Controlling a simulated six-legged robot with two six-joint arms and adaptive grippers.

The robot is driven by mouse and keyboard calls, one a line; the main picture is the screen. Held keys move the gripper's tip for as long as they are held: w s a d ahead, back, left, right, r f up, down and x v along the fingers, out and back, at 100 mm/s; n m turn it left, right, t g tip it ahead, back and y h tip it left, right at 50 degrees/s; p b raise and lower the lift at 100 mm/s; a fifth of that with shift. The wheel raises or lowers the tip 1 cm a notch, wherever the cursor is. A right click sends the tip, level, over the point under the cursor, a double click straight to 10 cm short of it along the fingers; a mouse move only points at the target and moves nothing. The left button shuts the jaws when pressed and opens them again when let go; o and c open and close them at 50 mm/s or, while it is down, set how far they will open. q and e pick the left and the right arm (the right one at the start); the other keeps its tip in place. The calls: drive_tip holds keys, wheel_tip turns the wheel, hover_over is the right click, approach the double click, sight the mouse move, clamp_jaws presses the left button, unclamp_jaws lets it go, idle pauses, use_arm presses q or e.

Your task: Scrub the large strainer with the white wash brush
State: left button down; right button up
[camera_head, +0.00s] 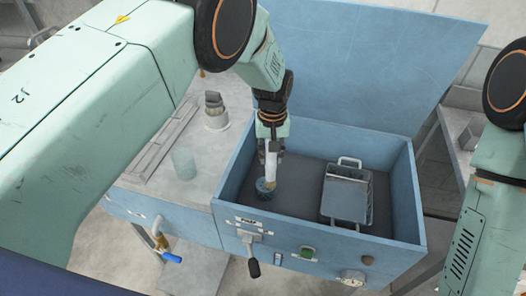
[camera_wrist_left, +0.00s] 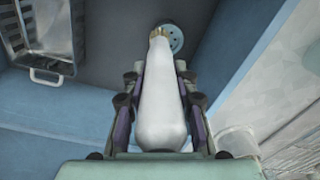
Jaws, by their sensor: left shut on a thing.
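My left gripper (camera_head: 270,148) reaches down into the blue wash tank and is shut on the white wash brush (camera_head: 271,165). In the left wrist view the brush's white handle (camera_wrist_left: 160,110) lies between the fingers, with its tan bristles pointing away from the gripper. A round blue-teal perforated piece, which looks like the large strainer (camera_head: 264,190), is at the tank's left front. It also shows in the left wrist view (camera_wrist_left: 174,42), partly behind the bristles. The bristle end is at the strainer; I cannot tell whether they touch. My right gripper is out of view.
The blue tank (camera_head: 228,196) has raised walls and an open lid (camera_head: 370,70) behind. A metal basket (camera_head: 369,205) with a flat grey piece stands in its right half. A clear cup (camera_head: 184,163) and a grey-white fitting (camera_head: 215,112) stand on the left counter.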

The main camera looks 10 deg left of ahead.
use_arm(q)
drive_tip(key=shift+w+a, duration=0.2)
drive_tip(key=shift+a, duration=1.55)
wheel_tip(320, 180, up, 5)
drive_tip(key=p, duration=0.4)
drive_tip(key=shift+d, duration=0.15)
drive_tip(key=shift+d, duration=0.85)
drive_tip(key=shift+f, duration=0.1)
